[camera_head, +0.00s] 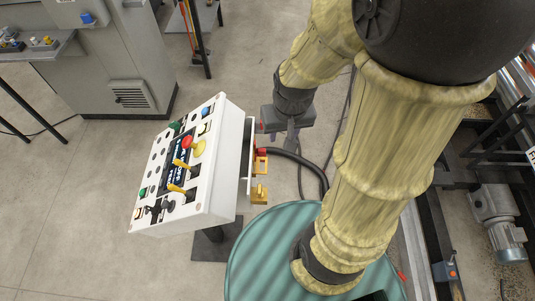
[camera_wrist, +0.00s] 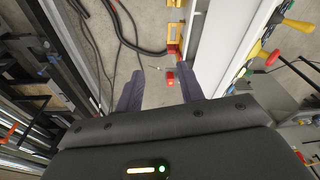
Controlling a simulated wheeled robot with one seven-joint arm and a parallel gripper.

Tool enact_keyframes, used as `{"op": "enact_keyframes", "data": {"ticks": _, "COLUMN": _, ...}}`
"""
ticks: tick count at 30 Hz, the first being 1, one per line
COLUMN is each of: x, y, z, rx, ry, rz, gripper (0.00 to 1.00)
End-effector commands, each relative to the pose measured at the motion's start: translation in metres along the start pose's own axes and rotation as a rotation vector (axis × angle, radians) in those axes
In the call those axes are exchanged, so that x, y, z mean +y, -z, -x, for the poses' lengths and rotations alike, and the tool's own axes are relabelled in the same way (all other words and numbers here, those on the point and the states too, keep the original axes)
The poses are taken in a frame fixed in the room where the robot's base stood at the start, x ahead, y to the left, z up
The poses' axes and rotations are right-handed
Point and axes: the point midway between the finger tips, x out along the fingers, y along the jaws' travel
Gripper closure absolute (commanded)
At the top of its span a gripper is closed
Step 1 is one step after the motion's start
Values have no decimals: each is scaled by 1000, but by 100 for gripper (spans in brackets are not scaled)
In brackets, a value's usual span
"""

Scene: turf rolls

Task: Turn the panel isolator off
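The white control panel (camera_head: 222,175) stands tilted on a post, with buttons, levers and a small screen on its face. On its right side are a small red part (camera_head: 261,152) and yellow brackets (camera_head: 260,193). I cannot tell for sure which part is the isolator. My gripper (camera_head: 291,140) is beside the panel's right side, apart from the brackets. In the wrist view the two dark fingers (camera_wrist: 162,72) are spread. A small red part (camera_wrist: 170,77) shows between them, with a yellow bracket (camera_wrist: 175,38) beyond. No grip on anything shows.
A red-and-yellow knob (camera_head: 187,142) and yellow levers (camera_head: 180,165) stick out from the panel face. A grey cabinet (camera_head: 100,60) is behind left. A black hose (camera_head: 310,168) curves right of the panel. A conveyor frame with a motor (camera_head: 497,210) is at the right.

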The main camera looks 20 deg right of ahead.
Motion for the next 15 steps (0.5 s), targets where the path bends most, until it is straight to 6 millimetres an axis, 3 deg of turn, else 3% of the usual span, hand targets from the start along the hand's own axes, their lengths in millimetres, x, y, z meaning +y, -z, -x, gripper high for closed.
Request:
{"op": "enact_keyframes", "data": {"ticks": 8, "x": 29, "y": 1, "z": -94, "rx": -295, "ry": 76, "rz": -383, "gripper": 62}}
{"op": "enact_keyframes", "data": {"ticks": 15, "x": 49, "y": 4, "z": -172, "rx": -577, "ry": 244, "rz": -759, "gripper": 62}}
